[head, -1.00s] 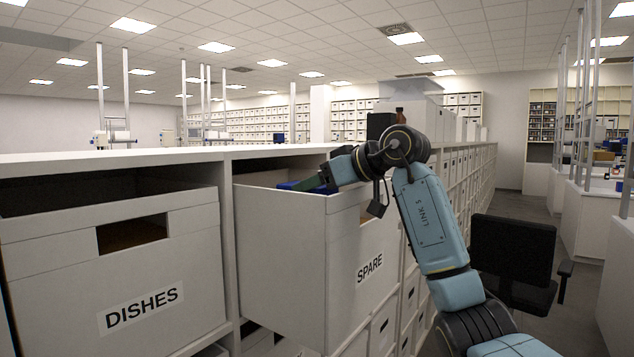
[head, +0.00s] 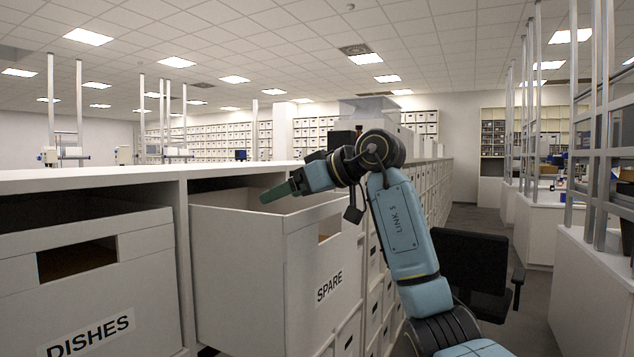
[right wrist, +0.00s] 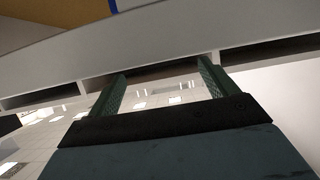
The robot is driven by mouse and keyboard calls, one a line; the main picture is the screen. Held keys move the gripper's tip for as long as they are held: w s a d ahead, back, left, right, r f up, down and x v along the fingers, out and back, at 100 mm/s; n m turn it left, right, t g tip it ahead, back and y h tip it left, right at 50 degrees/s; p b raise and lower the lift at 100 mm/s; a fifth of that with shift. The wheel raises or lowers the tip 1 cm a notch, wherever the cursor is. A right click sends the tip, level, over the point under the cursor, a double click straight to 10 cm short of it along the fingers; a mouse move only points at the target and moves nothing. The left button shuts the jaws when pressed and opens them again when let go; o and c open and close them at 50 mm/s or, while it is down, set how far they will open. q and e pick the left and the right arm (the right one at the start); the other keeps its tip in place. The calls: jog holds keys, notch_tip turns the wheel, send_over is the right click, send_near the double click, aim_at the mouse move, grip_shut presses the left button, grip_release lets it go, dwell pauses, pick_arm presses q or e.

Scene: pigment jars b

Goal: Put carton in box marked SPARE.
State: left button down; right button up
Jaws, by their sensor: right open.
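The box marked SPARE (head: 235,262) is an open white box, pulled partly out of its shelf bay in the head view. My right gripper (head: 275,192) is above the rear of its opening, with green fingers. In the right wrist view the fingers (right wrist: 162,82) are apart with nothing between them. At that view's top left, a tan surface with a blue strip (right wrist: 60,12) shows beyond a grey-white wall; it may be the carton inside the box, but I cannot tell. The box's inside floor is hidden in the head view. My left gripper is not in view.
A white box marked DISHES (head: 105,285) sits in the bay to the left. The white shelf top (head: 130,175) runs above both bays. A black chair (head: 475,265) stands in the aisle to the right, with white benches (head: 590,280) beyond.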

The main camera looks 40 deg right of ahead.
jog(key=v, duration=0.8)
jog(key=shift+s+d, duration=0.15)
jog(key=shift+s, duration=0.05)
